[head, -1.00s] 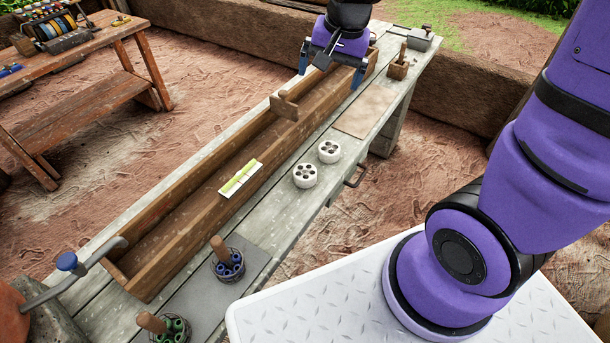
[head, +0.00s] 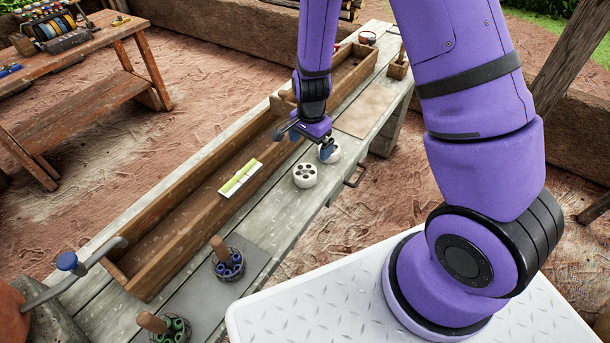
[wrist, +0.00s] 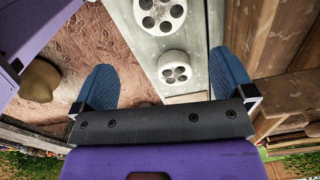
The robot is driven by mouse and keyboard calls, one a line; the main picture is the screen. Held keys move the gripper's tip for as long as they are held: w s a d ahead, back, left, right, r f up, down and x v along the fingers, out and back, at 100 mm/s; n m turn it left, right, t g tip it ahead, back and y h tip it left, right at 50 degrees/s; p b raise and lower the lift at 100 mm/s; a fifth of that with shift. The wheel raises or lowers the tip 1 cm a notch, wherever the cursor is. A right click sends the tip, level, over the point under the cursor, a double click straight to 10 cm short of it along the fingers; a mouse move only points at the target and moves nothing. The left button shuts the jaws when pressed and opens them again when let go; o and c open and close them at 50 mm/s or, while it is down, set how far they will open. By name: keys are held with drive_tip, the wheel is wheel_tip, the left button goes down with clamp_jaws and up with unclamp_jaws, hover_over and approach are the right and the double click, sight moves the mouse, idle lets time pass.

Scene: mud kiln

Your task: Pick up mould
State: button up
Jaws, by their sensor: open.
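No object is marked as the mould. Two white round blocks with several dark holes are the likeliest match. The nearer block (head: 305,176) stands clear on the grey bench. The farther block (head: 336,154) is partly hidden behind a finger of my gripper (head: 303,143). My gripper is open and empty, above the bench beside the blocks. In the wrist view both blue fingers are spread wide. One white block (wrist: 176,69) shows between them and the other block (wrist: 161,14) lies beyond, near the top edge. I see no contact with either.
A tan board (head: 364,111) lies flat.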

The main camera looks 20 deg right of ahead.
sight(306, 170)
wheel_tip(306, 170, down, 6)
drive_tip(key=shift+r, duration=0.2)
drive_tip(key=shift+s+a+f, duration=0.1)
drive_tip(key=shift+a+f, duration=0.1)
drive_tip(key=shift+f, duration=0.7)
drive_tip(key=shift+w+a+f, duration=0.1)
drive_tip(key=shift+a+f, duration=0.15)
drive_tip(key=shift+f, duration=0.65)
drive_tip(key=shift+s+a+f, duration=0.1)
drive_tip(key=shift+a+f, duration=0.1)
drive_tip(key=shift+f, duration=0.7)
drive_tip(key=c, duration=1.1)
drive_tip(key=shift+r, duration=0.2)
